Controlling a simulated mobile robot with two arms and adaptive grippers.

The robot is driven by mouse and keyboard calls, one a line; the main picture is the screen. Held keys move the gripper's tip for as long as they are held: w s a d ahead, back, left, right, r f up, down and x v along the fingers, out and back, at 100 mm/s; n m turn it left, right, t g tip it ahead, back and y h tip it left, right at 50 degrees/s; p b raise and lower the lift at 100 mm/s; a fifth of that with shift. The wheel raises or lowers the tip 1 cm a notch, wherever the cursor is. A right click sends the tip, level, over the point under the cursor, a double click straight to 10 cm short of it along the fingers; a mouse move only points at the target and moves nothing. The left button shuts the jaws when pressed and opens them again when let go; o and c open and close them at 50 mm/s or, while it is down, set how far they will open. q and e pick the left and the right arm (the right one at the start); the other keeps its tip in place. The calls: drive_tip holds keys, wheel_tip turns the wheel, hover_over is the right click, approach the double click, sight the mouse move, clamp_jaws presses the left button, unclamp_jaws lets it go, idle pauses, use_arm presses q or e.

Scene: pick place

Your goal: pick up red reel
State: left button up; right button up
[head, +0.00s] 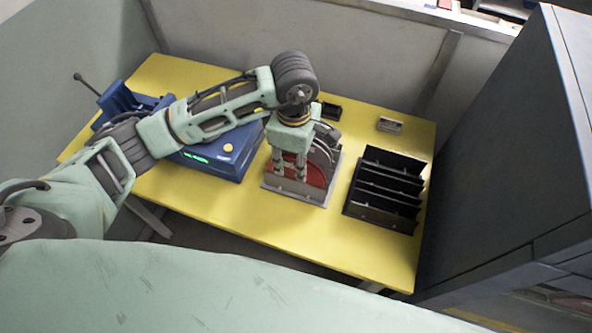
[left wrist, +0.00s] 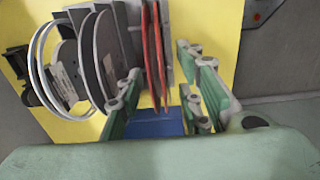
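The red reel (head: 316,174) stands on edge in a grey rack (head: 295,196) at the middle of the yellow table. In the left wrist view the red reel (left wrist: 155,50) shows as thin red discs seen edge-on. My left gripper (head: 289,168) points down over the rack, in front of the red reel. In the left wrist view the left gripper (left wrist: 166,72) is open, with fingers on both sides of the red reel and gaps visible. Its fingers hide part of the reel in the head view. My right gripper is in neither view.
Grey and white reels (left wrist: 100,55) stand beside the red one in the rack. A blue machine (head: 235,150) is left of it on the yellow table (head: 270,222). A black slotted rack (head: 385,190) stands right. A dark cabinet (head: 500,160) borders the table's right side.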

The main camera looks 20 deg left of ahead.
use_arm(q)
drive_tip(key=shift+w+d+f+p, duration=0.15)
drive_tip(key=shift+f+p, duration=0.5)
drive_tip(key=shift+f, duration=1.4)
drive_tip(key=shift+c, duration=0.6)
clamp_jaws()
